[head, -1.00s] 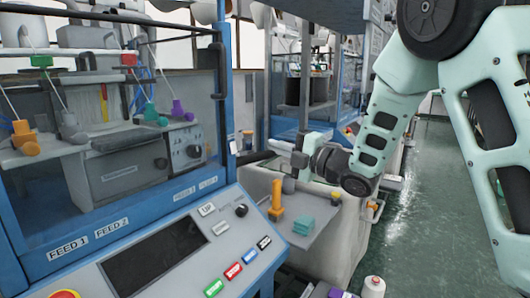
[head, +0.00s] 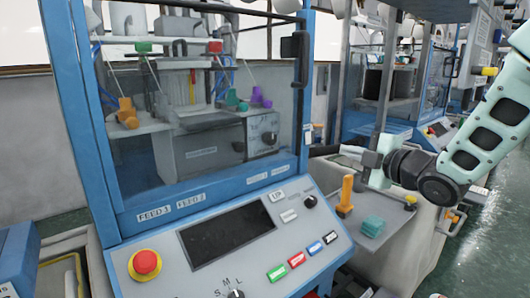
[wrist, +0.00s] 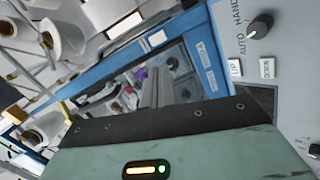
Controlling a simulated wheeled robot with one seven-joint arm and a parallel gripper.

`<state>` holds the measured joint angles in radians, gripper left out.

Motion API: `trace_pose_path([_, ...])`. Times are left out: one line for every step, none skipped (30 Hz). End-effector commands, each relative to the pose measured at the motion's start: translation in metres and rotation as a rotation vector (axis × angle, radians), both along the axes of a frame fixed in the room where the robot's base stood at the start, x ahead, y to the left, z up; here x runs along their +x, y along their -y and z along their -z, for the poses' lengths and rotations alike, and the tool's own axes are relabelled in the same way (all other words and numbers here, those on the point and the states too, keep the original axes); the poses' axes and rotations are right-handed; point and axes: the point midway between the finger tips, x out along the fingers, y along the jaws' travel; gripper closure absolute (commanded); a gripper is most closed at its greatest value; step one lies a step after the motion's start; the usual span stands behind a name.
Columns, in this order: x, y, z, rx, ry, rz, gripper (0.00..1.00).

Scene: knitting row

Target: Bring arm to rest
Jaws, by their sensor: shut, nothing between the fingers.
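My gripper (head: 372,160) is at the end of my mint-green arm, right of the middle in the head view. An orange upright piece (head: 345,196) and a teal block (head: 373,226) sit on the shelf, apart from the gripper.
A blue knitting machine with a control panel (head: 228,237) and a red stop button (head: 145,262) stands close in front. The green floor (head: 478,235) shows free at the right. More machines stand behind my arm. Yarn cones (wrist: 65,38) show in the wrist view.

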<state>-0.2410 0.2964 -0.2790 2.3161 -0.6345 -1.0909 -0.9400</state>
Motion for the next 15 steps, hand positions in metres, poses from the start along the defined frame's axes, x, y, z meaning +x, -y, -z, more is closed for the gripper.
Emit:
trace_pose_path([-0.007, -0.013, 0.008, 0.041, -0.101, 0.030, 1.00])
trace_pose_path([-0.011, -0.019, 0.014, 0.066, -0.168, 0.054, 1.00])
trace_pose_path([-0.019, -0.027, 0.024, 0.097, -0.260, 0.087, 1.00])
trace_pose_path([-0.026, -0.033, 0.031, 0.121, -0.329, 0.111, 1.00])
trace_pose_path([-0.034, -0.039, 0.038, 0.142, -0.396, 0.138, 1.00])
trace_pose_path([-0.046, -0.047, 0.048, 0.167, -0.489, 0.173, 1.00])
trace_pose_path([-0.057, -0.052, 0.055, 0.186, -0.557, 0.200, 1.00])
trace_pose_path([-0.069, -0.058, 0.062, 0.201, -0.627, 0.228, 1.00])
trace_pose_path([-0.086, -0.064, 0.072, 0.220, -0.719, 0.267, 1.00])
trace_pose_path([-0.099, -0.069, 0.078, 0.233, -0.787, 0.298, 1.00])
trace_pose_path([-0.114, -0.074, 0.085, 0.242, -0.855, 0.329, 1.00])
trace_pose_path([-0.136, -0.079, 0.093, 0.249, -0.944, 0.373, 1.00])
trace_pose_path([-0.152, -0.083, 0.099, 0.254, -1.010, 0.408, 1.00])
trace_pose_path([-0.170, -0.086, 0.104, 0.256, -1.074, 0.445, 1.00])
trace_pose_path([-0.194, -0.089, 0.111, 0.252, -1.158, 0.496, 1.00])
